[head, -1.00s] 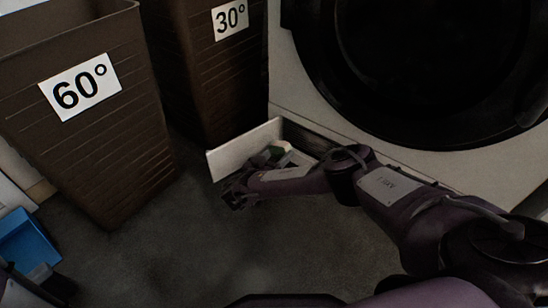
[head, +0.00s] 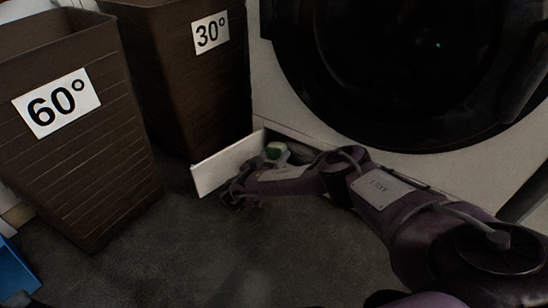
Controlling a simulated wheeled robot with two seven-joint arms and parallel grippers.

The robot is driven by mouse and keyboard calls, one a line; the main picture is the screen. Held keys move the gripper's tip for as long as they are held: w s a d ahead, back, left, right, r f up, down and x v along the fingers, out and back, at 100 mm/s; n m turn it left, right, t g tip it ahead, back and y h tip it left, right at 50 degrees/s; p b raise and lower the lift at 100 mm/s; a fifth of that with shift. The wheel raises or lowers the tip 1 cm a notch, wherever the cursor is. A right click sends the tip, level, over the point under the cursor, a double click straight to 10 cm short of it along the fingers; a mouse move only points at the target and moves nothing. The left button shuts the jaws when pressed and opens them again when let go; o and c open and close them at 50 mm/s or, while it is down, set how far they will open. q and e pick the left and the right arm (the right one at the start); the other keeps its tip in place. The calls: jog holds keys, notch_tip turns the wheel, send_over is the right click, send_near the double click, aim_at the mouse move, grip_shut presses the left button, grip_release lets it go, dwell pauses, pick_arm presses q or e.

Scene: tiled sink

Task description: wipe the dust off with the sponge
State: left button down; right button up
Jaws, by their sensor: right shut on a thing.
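My right gripper (head: 238,193) is low over the dark floor, in front of the white drawer or flap front (head: 222,168) at the foot of the white machine. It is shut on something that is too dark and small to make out. I cannot clearly see a sponge. The dark grey floor (head: 170,250) has faint paler patches, which I cannot tell for dust. My left gripper is not in view.
A brown bin marked 60° (head: 95,165) stands at the left, and a brown bin marked 30° (head: 205,95) behind it. The white machine (head: 400,165) with its round dark door fills the right. A blue thing (head: 14,275) is at the lower left. The floor between is free.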

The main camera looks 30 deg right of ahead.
aim_at(314, 159)
jog(key=shift+x, duration=1.1)
dwell(0.3)
